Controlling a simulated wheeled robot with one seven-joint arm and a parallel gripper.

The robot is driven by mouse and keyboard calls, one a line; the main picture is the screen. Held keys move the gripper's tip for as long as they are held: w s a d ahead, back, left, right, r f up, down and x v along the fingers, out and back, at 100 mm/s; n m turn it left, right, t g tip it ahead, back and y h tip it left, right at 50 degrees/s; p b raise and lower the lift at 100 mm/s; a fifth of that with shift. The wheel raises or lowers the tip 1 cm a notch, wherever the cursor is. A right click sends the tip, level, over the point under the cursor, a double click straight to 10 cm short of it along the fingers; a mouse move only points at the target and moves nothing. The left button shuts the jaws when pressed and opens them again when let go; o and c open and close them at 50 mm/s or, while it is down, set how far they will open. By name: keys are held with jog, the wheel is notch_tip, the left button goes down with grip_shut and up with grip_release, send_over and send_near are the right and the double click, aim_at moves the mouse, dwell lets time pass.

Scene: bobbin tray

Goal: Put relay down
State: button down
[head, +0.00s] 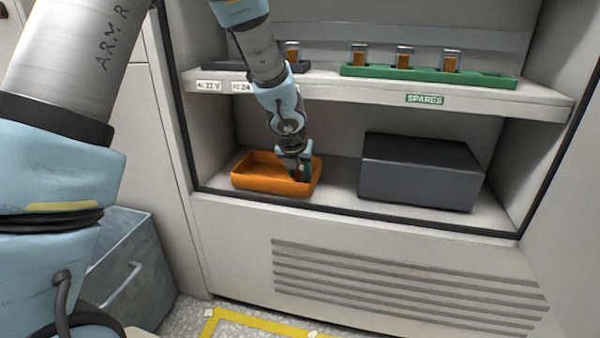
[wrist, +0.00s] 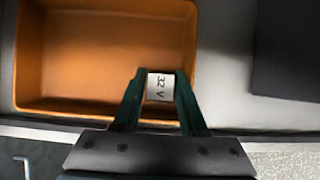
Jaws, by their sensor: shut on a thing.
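My gripper (wrist: 159,88) is shut on a relay (wrist: 160,86) with a white face marked "32 V". In the wrist view the relay is between the green fingertips, over the front right part of an orange tray (wrist: 60,60). In the head view the orange tray (head: 262,187) stands on the lower shelf at the left, and my gripper (head: 301,175) reaches down into its right end. The relay is hidden there, and I cannot tell whether it touches the tray floor.
A dark grey box (head: 420,170) stands right of the tray. Above, a shelf (head: 330,90) carries a green rack (head: 430,76) with several relays and a dark rack (head: 225,65). A grey bin (head: 125,265) stands lower left.

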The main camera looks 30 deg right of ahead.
jog(key=c, duration=0.7)
grip_release()
jog(key=shift+f, duration=0.1)
jog(key=shift+c, duration=0.2)
